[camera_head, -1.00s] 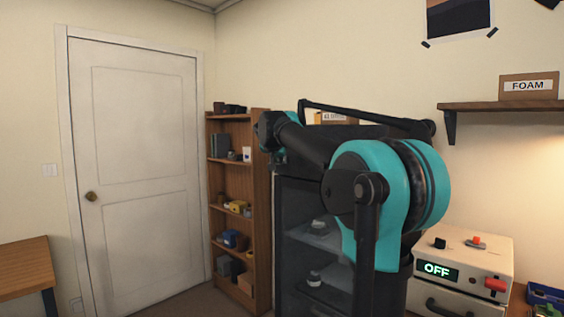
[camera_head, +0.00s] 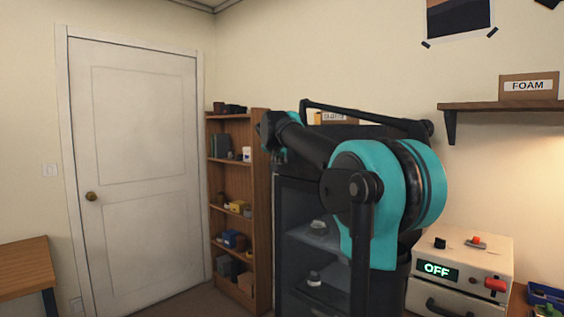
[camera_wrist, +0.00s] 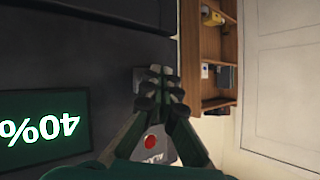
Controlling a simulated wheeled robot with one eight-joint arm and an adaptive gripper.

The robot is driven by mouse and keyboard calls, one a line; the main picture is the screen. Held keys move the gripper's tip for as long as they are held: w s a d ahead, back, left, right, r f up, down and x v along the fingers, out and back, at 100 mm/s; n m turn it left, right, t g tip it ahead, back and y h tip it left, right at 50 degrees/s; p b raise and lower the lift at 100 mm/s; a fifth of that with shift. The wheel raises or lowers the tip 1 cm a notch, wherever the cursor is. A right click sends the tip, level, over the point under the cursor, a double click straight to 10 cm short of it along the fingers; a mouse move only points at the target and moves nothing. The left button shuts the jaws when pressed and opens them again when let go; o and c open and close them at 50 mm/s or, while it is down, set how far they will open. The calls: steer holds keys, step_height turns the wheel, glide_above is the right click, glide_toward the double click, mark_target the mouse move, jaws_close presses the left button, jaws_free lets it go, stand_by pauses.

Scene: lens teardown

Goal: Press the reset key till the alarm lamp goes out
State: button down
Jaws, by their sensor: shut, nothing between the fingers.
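In the wrist view my gripper (camera_wrist: 160,82) is shut and empty, its fingertips together in front of a dark cabinet face. A small grey block (camera_wrist: 138,78) shows partly behind the fingertips. It may be the reset key; I cannot tell whether the fingertips touch it. The dark cabinet (camera_head: 287,215) stands behind my arm in the head view, where the key and lamp cannot be made out.
A green display (camera_wrist: 45,125) reads 40%, upside down, in the wrist view. A wooden shelf unit (camera_head: 259,215) stands close to the cabinet's left, near a white door (camera_head: 135,170). A beige box (camera_head: 480,262) with an OFF display stands at the right, below a wall shelf (camera_head: 500,106).

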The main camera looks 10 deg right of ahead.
steer(key=shift+s+a, duration=0.55)
steer(key=shift+a, duration=0.15)
steer(key=shift+a, duration=0.1)
steer(key=s+a, duration=0.1)
steer(key=a, duration=0.1)
steer(key=s+a, duration=0.1)
steer(key=s, duration=0.1)
steer(key=shift+a, duration=0.4)
